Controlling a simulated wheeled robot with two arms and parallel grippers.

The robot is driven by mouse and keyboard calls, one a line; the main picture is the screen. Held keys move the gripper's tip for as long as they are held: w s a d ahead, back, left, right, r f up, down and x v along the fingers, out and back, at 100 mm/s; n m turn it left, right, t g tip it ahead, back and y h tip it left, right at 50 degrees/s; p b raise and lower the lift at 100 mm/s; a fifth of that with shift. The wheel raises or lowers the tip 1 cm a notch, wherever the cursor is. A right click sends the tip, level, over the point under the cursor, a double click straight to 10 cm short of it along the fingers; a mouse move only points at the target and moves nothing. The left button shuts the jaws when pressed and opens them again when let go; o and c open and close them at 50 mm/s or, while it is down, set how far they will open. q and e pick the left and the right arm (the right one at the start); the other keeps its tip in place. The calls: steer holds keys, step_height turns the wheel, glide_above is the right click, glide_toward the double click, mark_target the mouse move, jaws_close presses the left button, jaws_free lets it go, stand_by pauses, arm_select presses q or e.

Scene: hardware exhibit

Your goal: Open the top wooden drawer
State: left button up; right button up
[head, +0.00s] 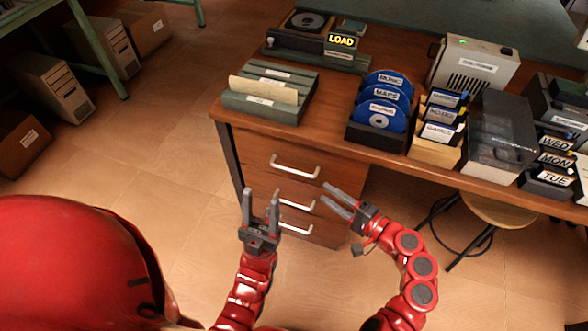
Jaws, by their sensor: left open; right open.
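The top wooden drawer (275,152) is under the left part of the desk, with a curved silver handle (296,168) on its front. It looks shut. Two more drawer fronts with similar handles sit below it, partly hidden by my grippers. My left gripper (260,206) is open and empty, pointing up in the picture, in front of the drawers and below the top handle. My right gripper (336,200) is open and empty, pointing up and left, below and right of the top handle. Neither gripper appears to touch a handle.
The wooden desktop (335,120) holds a green-grey file holder (285,82), blue discs (388,95) in a rack, a beige device (475,62) and labelled boxes. A round stool (500,212) stands under the desk at right. Open floor lies left of the drawers.

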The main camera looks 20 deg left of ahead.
mark_target(293, 171)
steer(key=x, duration=1.2)
steer(key=shift+w+a, duration=0.1)
steer(key=shift+w, duration=0.05)
steer(key=shift+w+a+f, duration=0.15)
steer(key=shift+a, duration=0.35)
jaws_close()
stand_by(0.4)
